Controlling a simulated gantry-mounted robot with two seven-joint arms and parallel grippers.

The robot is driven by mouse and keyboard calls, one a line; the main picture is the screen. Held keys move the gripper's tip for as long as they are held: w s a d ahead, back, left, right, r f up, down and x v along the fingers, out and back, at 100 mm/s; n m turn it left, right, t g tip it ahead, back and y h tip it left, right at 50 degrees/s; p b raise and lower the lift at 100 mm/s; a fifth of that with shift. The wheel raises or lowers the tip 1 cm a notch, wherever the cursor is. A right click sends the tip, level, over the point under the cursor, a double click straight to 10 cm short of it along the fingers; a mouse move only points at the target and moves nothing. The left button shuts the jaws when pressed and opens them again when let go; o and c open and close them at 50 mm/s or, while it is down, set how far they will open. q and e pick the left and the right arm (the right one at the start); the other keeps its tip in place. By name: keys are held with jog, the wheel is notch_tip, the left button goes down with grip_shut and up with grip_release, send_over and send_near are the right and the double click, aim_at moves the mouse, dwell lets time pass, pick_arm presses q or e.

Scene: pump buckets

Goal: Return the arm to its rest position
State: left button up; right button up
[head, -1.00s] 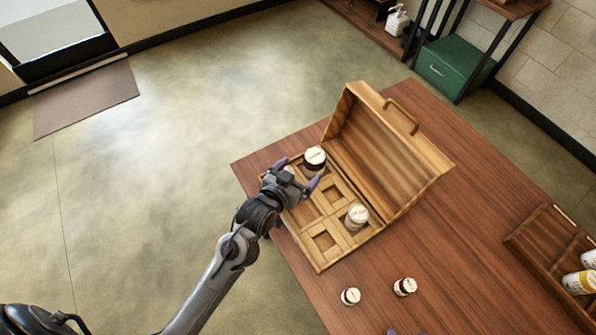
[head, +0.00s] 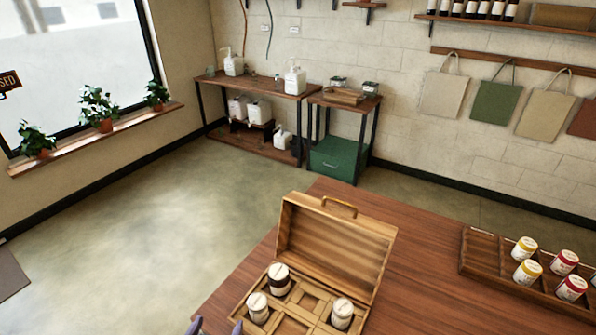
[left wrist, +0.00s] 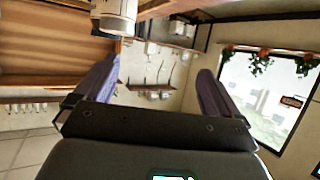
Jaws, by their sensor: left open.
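The open wooden case (head: 335,255) stands on the table with its lid raised. Three white-capped jars stand upright in its compartments: a dark one (head: 279,280) at the back, one (head: 257,308) at the left and one (head: 342,313) at the right. My left gripper (head: 216,328) shows only its purple fingertips at the bottom edge, in front of the case's left side. In the left wrist view its fingers (left wrist: 155,88) are wide apart with nothing between them. A white jar (left wrist: 115,14) shows beyond them at the top. My right gripper is out of view.
A divided wooden tray (head: 478,255) with several yellow- and red-labelled jars stands at the right of the table (head: 425,285). The table between case and tray is clear. Shelving (head: 265,90), a green box (head: 338,157) and plants stand farther back.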

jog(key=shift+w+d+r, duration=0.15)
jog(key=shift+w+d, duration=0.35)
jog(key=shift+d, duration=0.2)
pick_arm(q)
jog(key=s+a+f+m+g, duration=0.1)
jog(key=s+f+g, duration=0.3)
jog(key=s, duration=0.8)
jog(key=s+a+f+g, duration=0.15)
jog(key=s+g, duration=0.45)
jog(key=s, duration=0.6)
notch_tip(320, 180, up, 25)
jog(key=p, duration=2.5)
jog(key=shift+d+r+y+p, duration=0.15)
jog(key=shift+d+y+p, duration=0.1)
jog(key=shift+y+p, duration=0.15)
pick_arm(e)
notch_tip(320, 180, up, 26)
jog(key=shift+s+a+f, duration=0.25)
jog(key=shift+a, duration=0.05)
pick_arm(q)
jog(key=shift+w, duration=0.1)
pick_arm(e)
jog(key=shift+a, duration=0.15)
